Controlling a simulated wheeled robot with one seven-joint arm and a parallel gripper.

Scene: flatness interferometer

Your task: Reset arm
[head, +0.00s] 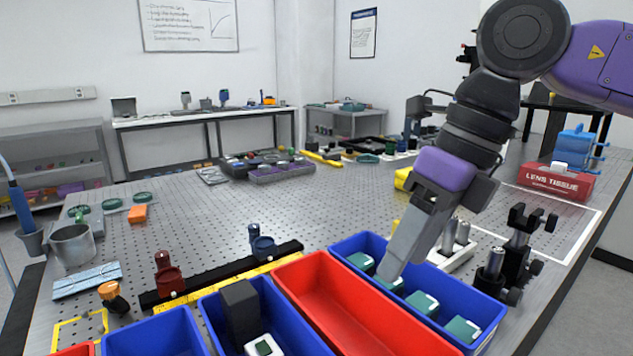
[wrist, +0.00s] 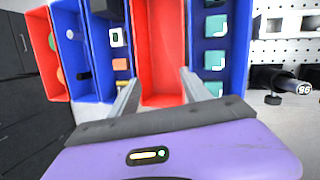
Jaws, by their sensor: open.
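My arm reaches in from the upper right in the head view, and my gripper (head: 392,268) points down over the blue bin (head: 345,243) that holds several teal blocks (head: 422,303). In the wrist view my gripper (wrist: 160,88) shows two grey fingers spread wide apart with nothing between them. The fingers straddle the empty red bin (wrist: 160,50), with the right finger by the teal-block bin (wrist: 237,50) and the left by another blue bin. Whether the fingertips touch any bin is unclear.
A black optical mount (head: 517,245) stands right of the bins. A red lens tissue box (head: 556,181) lies farther back. A rail (head: 215,275) with red and blue parts lies left of the bins. The perforated table is mostly clear at mid-left.

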